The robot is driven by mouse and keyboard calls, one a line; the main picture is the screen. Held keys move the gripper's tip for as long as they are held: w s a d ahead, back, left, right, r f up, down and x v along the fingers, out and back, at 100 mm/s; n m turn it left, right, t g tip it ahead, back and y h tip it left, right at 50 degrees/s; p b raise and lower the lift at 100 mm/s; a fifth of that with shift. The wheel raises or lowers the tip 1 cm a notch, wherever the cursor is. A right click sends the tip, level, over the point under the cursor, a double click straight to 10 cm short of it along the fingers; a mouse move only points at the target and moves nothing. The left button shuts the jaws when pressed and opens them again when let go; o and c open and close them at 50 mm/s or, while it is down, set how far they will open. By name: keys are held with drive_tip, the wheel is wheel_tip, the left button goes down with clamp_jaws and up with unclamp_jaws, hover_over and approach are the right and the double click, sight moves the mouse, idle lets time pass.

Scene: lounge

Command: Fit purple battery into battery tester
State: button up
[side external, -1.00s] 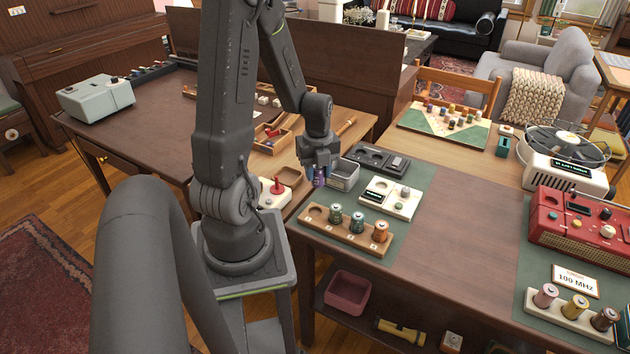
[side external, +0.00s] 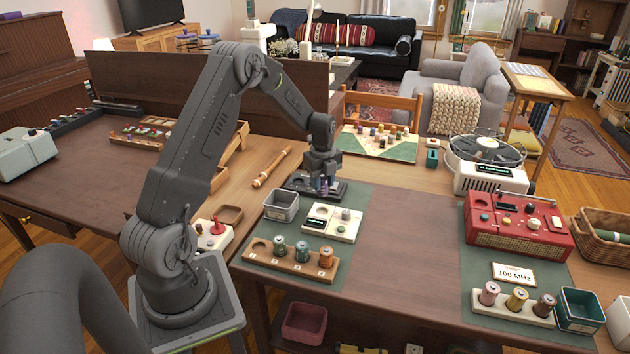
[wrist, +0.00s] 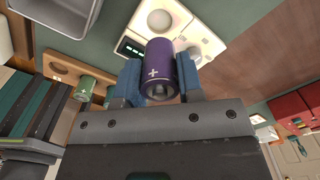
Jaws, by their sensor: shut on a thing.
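The purple battery (side external: 321,186) is held between the blue fingers of my gripper (side external: 323,182). In the wrist view the battery (wrist: 160,68) sits between both fingertips (wrist: 160,85), its plus-marked side facing the camera. The battery tester (side external: 345,233) is a white box with a dark display, a round recess and a knob. It lies on the green mat, nearer the side camera than my gripper. In the wrist view the tester (wrist: 185,22) shows beyond the battery, which covers part of it. The battery is apart from the tester.
A black device (side external: 299,184) lies behind the tester, partly hidden by my gripper. A grey tin (side external: 281,208) stands left of the tester. A wooden rack (side external: 288,263) in front holds three batteries and has an empty hole at left. Bare table lies to the right.

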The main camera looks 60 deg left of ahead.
drive_tip(key=shift+f, duration=2.75)
drive_tip(key=shift+f, duration=1)
drive_tip(key=o, duration=1)
drive_tip(key=shift+o, duration=0.2)
drive_tip(key=shift+r, duration=0.1)
drive_tip(key=shift+r, duration=3.7)
drive_tip(key=shift+d+r, duration=0.1)
